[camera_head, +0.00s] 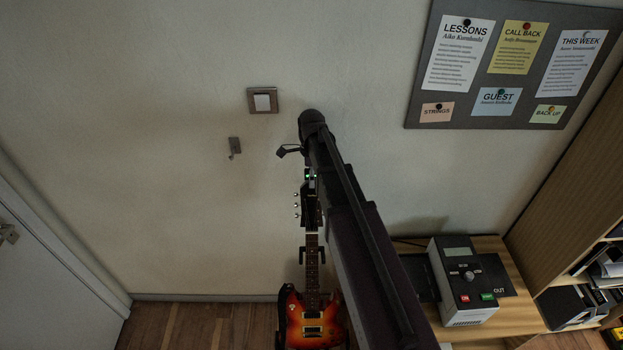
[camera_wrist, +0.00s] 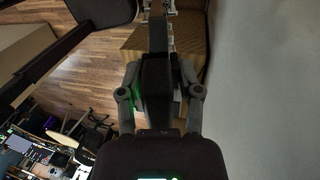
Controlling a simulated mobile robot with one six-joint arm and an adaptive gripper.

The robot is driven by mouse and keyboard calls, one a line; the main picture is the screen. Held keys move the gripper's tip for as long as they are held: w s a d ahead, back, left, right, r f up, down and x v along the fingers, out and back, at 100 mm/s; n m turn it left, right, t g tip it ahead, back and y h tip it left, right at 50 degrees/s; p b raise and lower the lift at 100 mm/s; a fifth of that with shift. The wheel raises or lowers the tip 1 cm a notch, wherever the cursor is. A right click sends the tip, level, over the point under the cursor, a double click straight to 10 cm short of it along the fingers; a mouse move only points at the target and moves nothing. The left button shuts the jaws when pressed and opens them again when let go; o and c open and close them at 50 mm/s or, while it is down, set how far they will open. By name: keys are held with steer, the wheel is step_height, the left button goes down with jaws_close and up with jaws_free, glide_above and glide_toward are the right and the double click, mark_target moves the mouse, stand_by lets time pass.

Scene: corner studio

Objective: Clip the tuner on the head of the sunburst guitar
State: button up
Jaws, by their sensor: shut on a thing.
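Small green lights show at the top of the head in the head view, and a green glow by the left finger in the wrist view. Whether the tuner grips the head is hidden.
A light switch (camera_head: 263,101) and a small hook (camera_head: 235,146) are on the wall left of my arm. A notice board (camera_head: 415,100) hangs at the upper right. A grey device (camera_head: 465,280) stands on a wooden cabinet to the right.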

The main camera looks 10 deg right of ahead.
steer(key=o, duration=1)
steer(key=shift+o, duration=0.2)
steer(key=shift+r, duration=0.2)
